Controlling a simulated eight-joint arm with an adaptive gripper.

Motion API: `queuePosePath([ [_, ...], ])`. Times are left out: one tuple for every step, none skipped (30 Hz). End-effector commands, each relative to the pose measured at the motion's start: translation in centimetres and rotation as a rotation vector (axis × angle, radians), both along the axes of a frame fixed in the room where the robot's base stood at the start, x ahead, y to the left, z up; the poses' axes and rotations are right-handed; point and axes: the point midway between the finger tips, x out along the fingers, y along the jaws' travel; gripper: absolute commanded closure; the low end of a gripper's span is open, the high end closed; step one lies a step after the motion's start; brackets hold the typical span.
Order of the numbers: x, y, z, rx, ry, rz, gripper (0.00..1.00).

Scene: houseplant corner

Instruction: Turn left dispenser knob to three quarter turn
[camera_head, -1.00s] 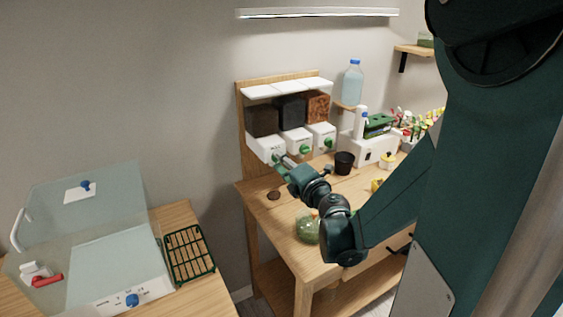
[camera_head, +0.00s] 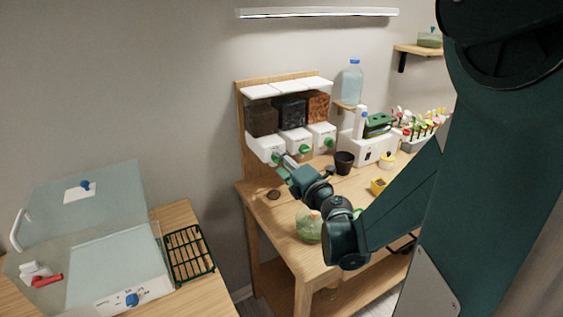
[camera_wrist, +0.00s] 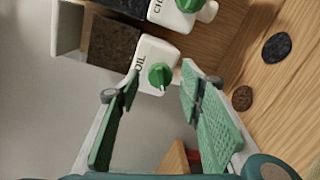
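The left dispenser (camera_head: 262,147) is a white box under a dark soil bin. In the wrist view, its green knob (camera_wrist: 160,76) sits on a white face (camera_wrist: 154,54) whose lettering reads like "SOIL". A small white mark shows at the knob's edge nearest my gripper. My gripper (camera_head: 283,161) is in front of this dispenser and partly hides the knob in the head view. In the wrist view, my gripper (camera_wrist: 163,84) is open, its green-padded fingers on either side of the knob, with a gap to each finger. Whether the tips reach past the knob's front is unclear.
The middle dispenser's knob (camera_wrist: 188,4) is close by. The right dispenser (camera_head: 322,136) stands beyond. A black pot (camera_head: 344,162), a yellow pot (camera_head: 378,187) and a glass globe (camera_head: 308,228) stand on the wooden table (camera_head: 290,250). A dark disc (camera_wrist: 277,47) lies on it.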

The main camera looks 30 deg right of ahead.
Motion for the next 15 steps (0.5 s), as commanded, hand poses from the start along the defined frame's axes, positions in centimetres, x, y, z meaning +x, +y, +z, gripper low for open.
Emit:
queuePosePath([
  [-0.5, 0.0, 0.0, 0.000, 0.000, -0.001, 0.62],
  [-0.7, 0.0, 0.0, 0.000, 0.000, -0.001, 0.62],
  [-1.1, 0.0, 0.1, 0.000, 0.000, -0.001, 0.62],
  [-1.5, 0.0, 0.1, 0.001, 0.000, -0.001, 0.62],
  [-1.8, 0.1, 0.1, 0.001, 0.000, 0.000, 0.62],
  [-2.3, 0.1, 0.1, 0.001, 0.000, 0.000, 0.62],
  [-2.6, 0.1, 0.2, 0.001, 0.000, -0.001, 0.62],
  [-3.0, 0.1, 0.2, 0.001, 0.000, -0.001, 0.62],
  [-3.5, 0.1, 0.2, 0.001, 0.000, -0.001, 0.62],
  [-3.9, 0.1, 0.3, 0.001, -0.001, -0.002, 0.62],
  [-4.2, 0.1, 0.3, 0.001, 0.000, -0.001, 0.62],
  [-4.7, 0.2, 0.3, 0.001, 0.000, -0.001, 0.62],
  [-5.1, 0.2, 0.3, 0.001, 0.000, 0.000, 0.62],
  [-5.4, 0.2, 0.3, 0.001, 0.000, -0.001, 0.62],
  [-5.9, 0.2, 0.4, 0.001, 0.000, -0.001, 0.62],
])
